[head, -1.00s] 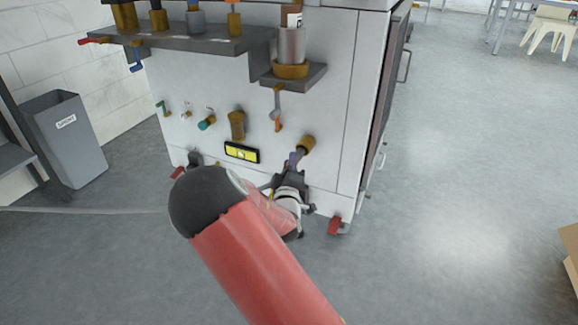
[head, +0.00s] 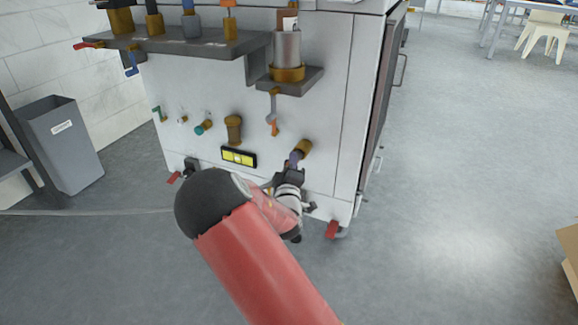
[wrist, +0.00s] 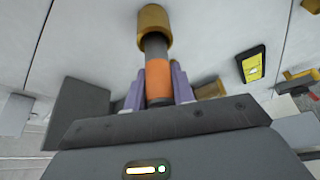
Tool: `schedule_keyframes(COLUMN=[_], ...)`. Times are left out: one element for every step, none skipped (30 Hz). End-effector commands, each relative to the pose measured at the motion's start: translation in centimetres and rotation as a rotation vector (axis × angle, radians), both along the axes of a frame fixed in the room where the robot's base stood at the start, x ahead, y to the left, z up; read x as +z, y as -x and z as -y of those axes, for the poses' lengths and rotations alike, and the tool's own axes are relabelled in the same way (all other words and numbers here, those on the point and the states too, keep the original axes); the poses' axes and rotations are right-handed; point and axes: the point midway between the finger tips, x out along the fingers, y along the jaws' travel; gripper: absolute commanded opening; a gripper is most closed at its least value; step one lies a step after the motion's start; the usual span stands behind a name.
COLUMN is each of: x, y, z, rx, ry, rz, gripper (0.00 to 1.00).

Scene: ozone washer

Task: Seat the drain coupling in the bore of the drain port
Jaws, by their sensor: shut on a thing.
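The drain coupling is a dark grey cylinder with an orange band (wrist: 158,78) in the wrist view. My gripper (wrist: 158,92) is shut on it, with a purple finger on each side. The coupling's far end reaches the mouth of the brass drain port (wrist: 154,20). I cannot tell how far it is inside the bore, which is hidden. The two look roughly in line. In the head view the brass port (head: 304,147) sticks out of the white cabinet's lower front, and my gripper (head: 295,160) is right below it. The coupling is mostly hidden there.
The white washer cabinet (head: 345,100) fills the middle. Near the port are a yellow level gauge (head: 239,156), a brass fitting (head: 233,128), a hanging handle (head: 272,112) and a red caster (head: 332,229). A shelf (head: 180,38) overhangs above.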

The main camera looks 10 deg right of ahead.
Motion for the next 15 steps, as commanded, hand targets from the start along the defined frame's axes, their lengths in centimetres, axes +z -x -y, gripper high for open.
schedule_keyframes(x=[-0.01,-0.01,-0.02,-0.02,-0.03,-0.03,-0.03,-0.03,-0.03,-0.03,-0.02,-0.01,-0.01,0.00,0.00], y=[-0.12,-0.18,-0.26,-0.32,-0.38,-0.46,-0.52,-0.58,-0.66,-0.72,-0.79,-0.88,-0.94,-1.00,-1.08], z=[0.12,0.16,0.23,0.28,0.33,0.39,0.43,0.48,0.53,0.56,0.60,0.64,0.68,0.72,0.77], rx=[0.000,0.000,0.000,-0.001,-0.001,-0.001,-0.001,0.000,0.000,0.000,0.000,0.000,0.000,0.000,0.000], ry=[0.000,0.000,0.000,0.000,0.000,0.000,0.000,0.000,0.000,0.000,0.000,0.000,0.000,0.000,0.000], rz=[0.001,0.001,0.001,0.001,0.001,0.001,0.001,0.001,0.001,0.001,0.001,0.001,0.001,0.001,0.001], gripper=[0.00,0.00,0.00,0.00,0.00,0.00,0.00,0.00,0.00,0.00,0.00,0.00,0.00,0.00,0.00])
